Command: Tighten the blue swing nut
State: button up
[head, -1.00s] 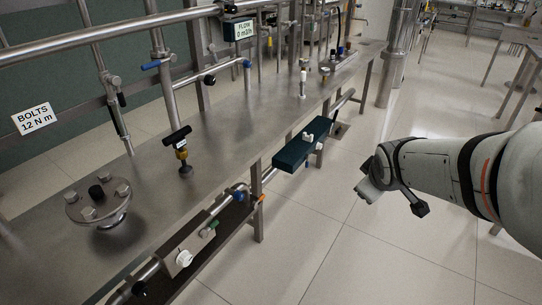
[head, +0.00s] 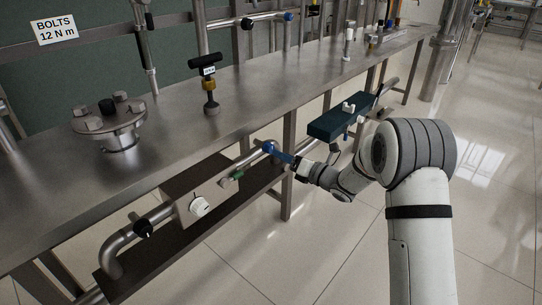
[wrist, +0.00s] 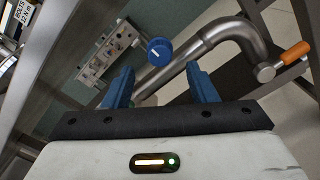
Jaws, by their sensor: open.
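The blue swing nut (wrist: 159,51) is a round blue knob with a white mark, in front of the pipe in the wrist view. It sits beyond my gripper (wrist: 161,80), whose two blue fingers are apart with nothing between them. The nut appears roughly centred on the gap. In the head view the blue nut (head: 267,147) is at the right end of the lower pipe, under the bench edge. My gripper (head: 281,156) is close to it from the right. Whether a finger touches it cannot be told there.

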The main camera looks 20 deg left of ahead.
aim_at(272, 150)
jog(key=b+x, duration=0.1)
jog(key=x, duration=0.6)
jog(key=shift+d, duration=0.1)
jog(key=shift+c, duration=0.4)
jog(key=c, duration=0.9)
